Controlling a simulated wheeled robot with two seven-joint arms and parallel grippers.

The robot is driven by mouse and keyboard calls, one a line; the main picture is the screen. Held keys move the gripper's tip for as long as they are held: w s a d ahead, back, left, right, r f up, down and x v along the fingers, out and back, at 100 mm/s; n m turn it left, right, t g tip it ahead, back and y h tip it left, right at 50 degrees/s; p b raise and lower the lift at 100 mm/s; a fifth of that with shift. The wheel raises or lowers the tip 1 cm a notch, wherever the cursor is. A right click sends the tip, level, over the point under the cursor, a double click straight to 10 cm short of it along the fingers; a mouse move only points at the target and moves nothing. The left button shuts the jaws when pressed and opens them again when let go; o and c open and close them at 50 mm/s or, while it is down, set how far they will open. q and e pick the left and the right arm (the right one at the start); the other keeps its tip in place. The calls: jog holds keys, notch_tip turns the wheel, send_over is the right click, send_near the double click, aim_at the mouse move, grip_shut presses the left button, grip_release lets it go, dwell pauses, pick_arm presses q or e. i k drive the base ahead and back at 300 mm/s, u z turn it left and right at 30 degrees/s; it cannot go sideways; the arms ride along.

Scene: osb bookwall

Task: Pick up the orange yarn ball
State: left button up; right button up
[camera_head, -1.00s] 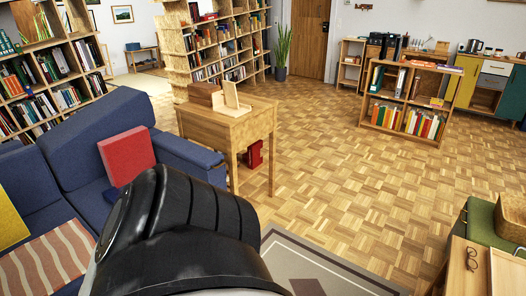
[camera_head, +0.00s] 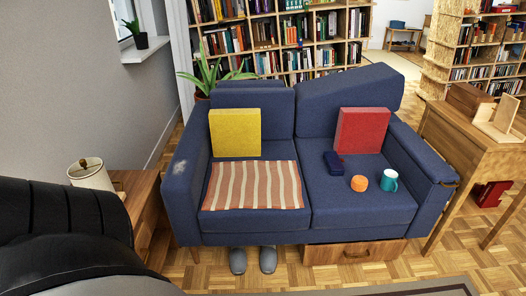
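The orange yarn ball (camera_head: 359,183) sits on the right seat of the blue sofa (camera_head: 358,212), towards its front. A teal mug (camera_head: 389,181) stands just to its right. A dark blue case or box (camera_head: 334,163) lies behind and to the left of the ball.
A red cushion (camera_head: 362,130), a yellow cushion (camera_head: 235,132) and a striped blanket (camera_head: 253,186) are on the sofa. Wooden side tables stand at left (camera_head: 148,200) and right (camera_head: 455,142). Grey slippers (camera_head: 253,260) and a wooden drawer box (camera_head: 354,250) are at floor level.

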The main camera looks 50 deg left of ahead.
aim_at(359, 183)
jog(key=u, duration=0.35)
jog(key=i, duration=2.2)
jog(key=u, duration=1.85)
